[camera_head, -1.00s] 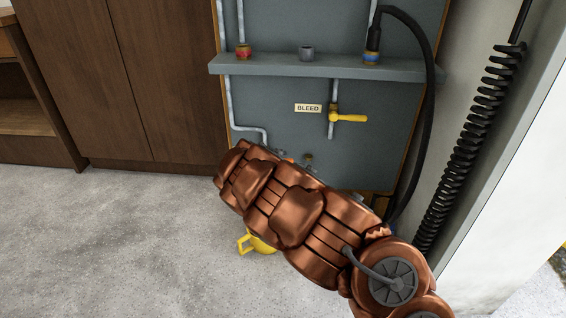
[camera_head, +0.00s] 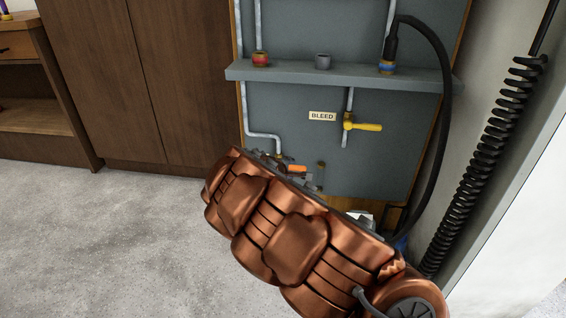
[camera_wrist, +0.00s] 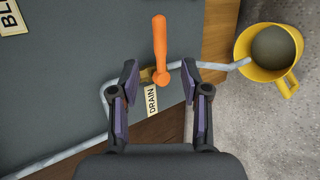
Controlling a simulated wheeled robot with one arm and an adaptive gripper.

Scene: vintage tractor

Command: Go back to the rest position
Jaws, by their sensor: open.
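My gripper (camera_wrist: 160,88) is open and empty in the wrist view, its two dark fingers with purple pads spread apart. Beyond the fingertips is the orange-handled drain valve (camera_wrist: 160,48), beside a white label reading DRAIN (camera_wrist: 151,101). The orange handle (camera_head: 297,168) shows just above my arm.
The grey panel (camera_head: 290,110) carries a yellow bleed valve (camera_head: 362,126) and a shelf (camera_head: 330,73) with fittings. A black hose (camera_head: 446,110) and coiled cable (camera_head: 490,150) hang at right. A yellow bucket (camera_wrist: 243,50) stands on the floor. Floor at left (camera_head: 90,240) is clear.

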